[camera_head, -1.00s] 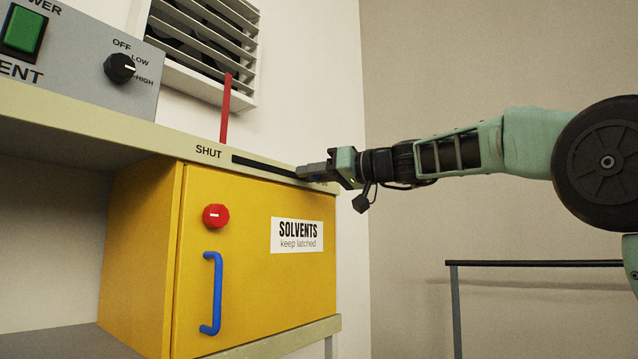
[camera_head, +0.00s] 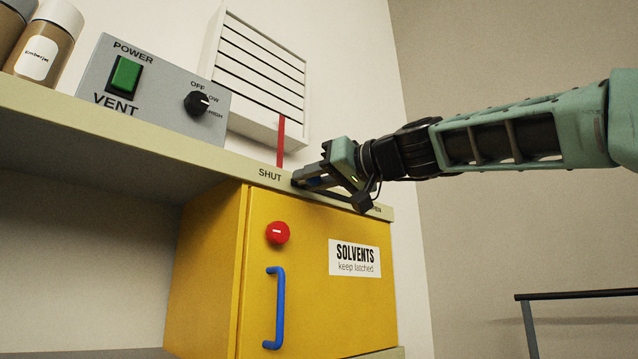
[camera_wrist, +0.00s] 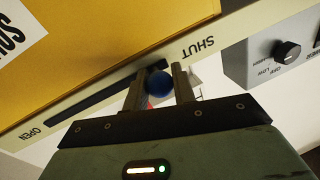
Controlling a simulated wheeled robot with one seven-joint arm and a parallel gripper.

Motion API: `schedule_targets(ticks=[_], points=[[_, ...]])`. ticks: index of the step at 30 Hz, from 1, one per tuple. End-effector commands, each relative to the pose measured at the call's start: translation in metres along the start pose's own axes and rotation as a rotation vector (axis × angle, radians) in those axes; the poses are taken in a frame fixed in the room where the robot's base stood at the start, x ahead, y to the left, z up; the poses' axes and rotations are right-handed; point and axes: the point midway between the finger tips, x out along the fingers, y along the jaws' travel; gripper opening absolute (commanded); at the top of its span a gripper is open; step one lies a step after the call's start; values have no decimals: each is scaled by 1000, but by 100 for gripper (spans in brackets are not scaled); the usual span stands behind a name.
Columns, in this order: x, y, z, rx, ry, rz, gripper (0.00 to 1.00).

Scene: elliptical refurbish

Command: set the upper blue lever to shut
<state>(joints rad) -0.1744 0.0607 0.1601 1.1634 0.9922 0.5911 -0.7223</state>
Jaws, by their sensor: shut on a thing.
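The upper blue lever (camera_wrist: 158,84) shows as a round blue knob between my fingers in the wrist view. It stands at the SHUT end of the black slot (camera_wrist: 95,105) in the shelf's front edge. The OPEN label (camera_wrist: 33,134) is at the slot's other end. My gripper (camera_wrist: 158,69) is shut on the knob. In the head view my gripper (camera_head: 301,181) is at the shelf edge, just right of the SHUT label (camera_head: 270,175), and mostly hides the knob and the slot. The vent louvers (camera_head: 262,75) above look closed.
Below is a yellow cabinet (camera_head: 330,305) with a red knob (camera_head: 278,232) and a separate blue handle (camera_head: 277,308). A VENT control box (camera_head: 150,95) and bottles (camera_head: 45,45) stand on the shelf. A red rod (camera_head: 280,142) rises behind the shelf edge. A dark rail (camera_head: 575,294) is at right.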

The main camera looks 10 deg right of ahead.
Motion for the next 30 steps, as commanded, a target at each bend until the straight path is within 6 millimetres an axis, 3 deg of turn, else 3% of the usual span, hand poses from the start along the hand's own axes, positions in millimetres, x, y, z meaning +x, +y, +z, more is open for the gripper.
schedule_targets(ticks=[6,7,9,20,23,30], points=[[1,-4,1,1,-3,-10,0],[1,-4,1,1,-3,-10,34],[1,-4,1,1,-3,-10,46],[-5,-2,2,0,-1,-6,46],[-18,-1,3,-2,1,-4,46],[-71,0,6,-2,2,-3,46]])
